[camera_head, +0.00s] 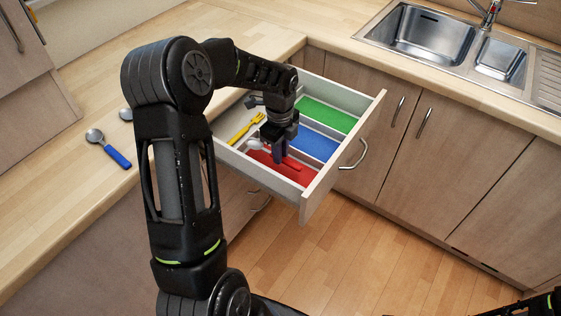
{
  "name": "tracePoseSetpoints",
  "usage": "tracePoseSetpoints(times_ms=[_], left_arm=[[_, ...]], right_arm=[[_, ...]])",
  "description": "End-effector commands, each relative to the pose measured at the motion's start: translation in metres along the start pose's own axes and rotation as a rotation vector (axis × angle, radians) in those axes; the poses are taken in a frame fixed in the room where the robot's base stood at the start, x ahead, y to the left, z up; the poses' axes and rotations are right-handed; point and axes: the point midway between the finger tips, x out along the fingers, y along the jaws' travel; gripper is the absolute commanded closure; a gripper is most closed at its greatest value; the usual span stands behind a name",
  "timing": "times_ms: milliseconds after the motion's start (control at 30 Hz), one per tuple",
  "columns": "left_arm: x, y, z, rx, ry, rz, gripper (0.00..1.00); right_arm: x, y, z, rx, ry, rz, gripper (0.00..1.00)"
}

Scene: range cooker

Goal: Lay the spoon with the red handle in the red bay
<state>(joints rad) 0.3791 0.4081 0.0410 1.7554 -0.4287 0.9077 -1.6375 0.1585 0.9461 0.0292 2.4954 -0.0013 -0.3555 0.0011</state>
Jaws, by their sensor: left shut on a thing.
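The open drawer (312,196) has colored bays. The red bay (299,175) is at its front, beside the blue bay. The spoon with the red handle (254,144) is at the red bay, its metal bowl toward the left and its red handle (292,163) toward the right. My left gripper (280,155) reaches down into the drawer and is shut on this spoon. The fingers hide part of the spoon, and I cannot tell if it touches the bay floor. My right gripper is out of view; only part of my right arm shows at the bottom right.
The blue bay (316,146) and green bay (326,115) look empty. A yellow fork (246,129) lies at the drawer's left side. A blue-handled spoon (118,157) lies on the counter (60,200), with another spoon (126,114) partly hidden by my arm. A sink (425,35) is at the back right.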

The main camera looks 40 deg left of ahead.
Motion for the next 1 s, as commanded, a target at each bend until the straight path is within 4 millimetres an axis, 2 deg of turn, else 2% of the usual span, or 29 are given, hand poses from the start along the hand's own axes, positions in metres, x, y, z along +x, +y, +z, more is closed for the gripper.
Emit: tracePoseSetpoints(times_ms=[367,600,700,1000], left_arm=[[0.007,0.000,0.000,-0.001,0.000,0.000,1.00],[0.036,0.000,0.000,-0.001,0.001,0.002,1.00],[0.043,0.000,0.000,-0.001,0.000,0.000,1.00],[0.045,0.000,0.001,-0.001,0.000,-0.001,1.00]], right_arm=[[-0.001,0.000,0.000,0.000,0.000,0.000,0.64],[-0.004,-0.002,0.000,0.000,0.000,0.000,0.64],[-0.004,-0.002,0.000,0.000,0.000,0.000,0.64],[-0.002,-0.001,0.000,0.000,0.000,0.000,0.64]])
